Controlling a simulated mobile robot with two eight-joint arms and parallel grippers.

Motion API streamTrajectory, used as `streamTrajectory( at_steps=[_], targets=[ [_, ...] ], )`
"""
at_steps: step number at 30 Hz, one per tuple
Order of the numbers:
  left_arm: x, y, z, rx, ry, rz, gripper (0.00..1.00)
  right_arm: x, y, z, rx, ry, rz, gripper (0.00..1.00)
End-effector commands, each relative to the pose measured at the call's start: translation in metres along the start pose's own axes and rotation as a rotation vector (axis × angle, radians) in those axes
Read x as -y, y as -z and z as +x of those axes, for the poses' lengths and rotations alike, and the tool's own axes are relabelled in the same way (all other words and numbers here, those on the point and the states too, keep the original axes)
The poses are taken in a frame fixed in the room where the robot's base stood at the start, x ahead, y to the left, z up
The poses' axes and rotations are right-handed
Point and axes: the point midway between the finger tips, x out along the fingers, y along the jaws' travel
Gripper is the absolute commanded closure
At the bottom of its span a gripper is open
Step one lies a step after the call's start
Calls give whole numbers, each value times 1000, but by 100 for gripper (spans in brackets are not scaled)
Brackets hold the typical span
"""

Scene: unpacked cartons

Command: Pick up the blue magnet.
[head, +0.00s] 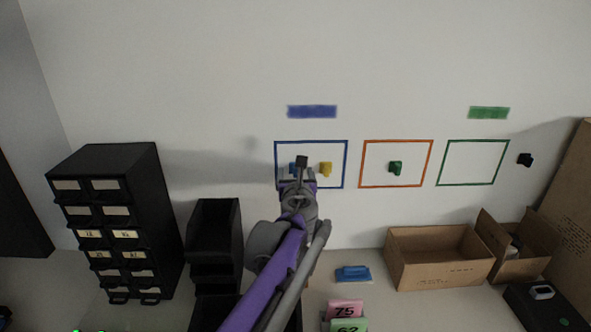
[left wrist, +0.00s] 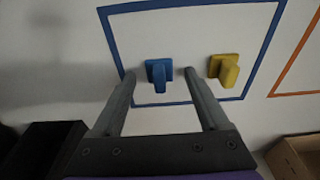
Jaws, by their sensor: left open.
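The blue magnet (left wrist: 159,75) sits on the white wall inside a blue drawn square (left wrist: 187,6). In the head view the blue magnet (head: 293,168) is partly hidden by my gripper. My left gripper (left wrist: 159,74) is open; in the left wrist view its two fingers appear on either side of the blue magnet, with a gap to each side. Whether the fingertips reach its depth I cannot tell. In the head view my left gripper (head: 300,166) is raised in front of the blue square. My right gripper is not in view.
A yellow magnet (left wrist: 224,69) sits close to the right of the blue one. A green magnet (head: 395,168) is in the orange square, and a black one (head: 525,160) is farther right. Black drawers (head: 125,215), black bins (head: 214,232) and cartons (head: 438,262) stand below.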

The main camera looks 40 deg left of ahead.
Motion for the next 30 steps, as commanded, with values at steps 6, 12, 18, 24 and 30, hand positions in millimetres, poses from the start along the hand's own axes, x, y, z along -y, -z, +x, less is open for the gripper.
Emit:
streamTrajectory(
  at_steps=[6, 12, 18, 24, 30],
  targets=[
    [0, 0, 0, 0, 0, 0, 44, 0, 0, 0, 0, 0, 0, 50],
    [0, 0, -1, 0, 0, 0, 80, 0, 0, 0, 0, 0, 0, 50],
    [0, 0, -1, 0, 0, 0, 100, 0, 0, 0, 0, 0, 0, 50],
    [0, 0, -1, 0, 0, 0, 100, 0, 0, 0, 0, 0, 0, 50],
    [0, -7, -6, 0, 0, 1, 100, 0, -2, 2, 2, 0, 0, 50]
  ],
)
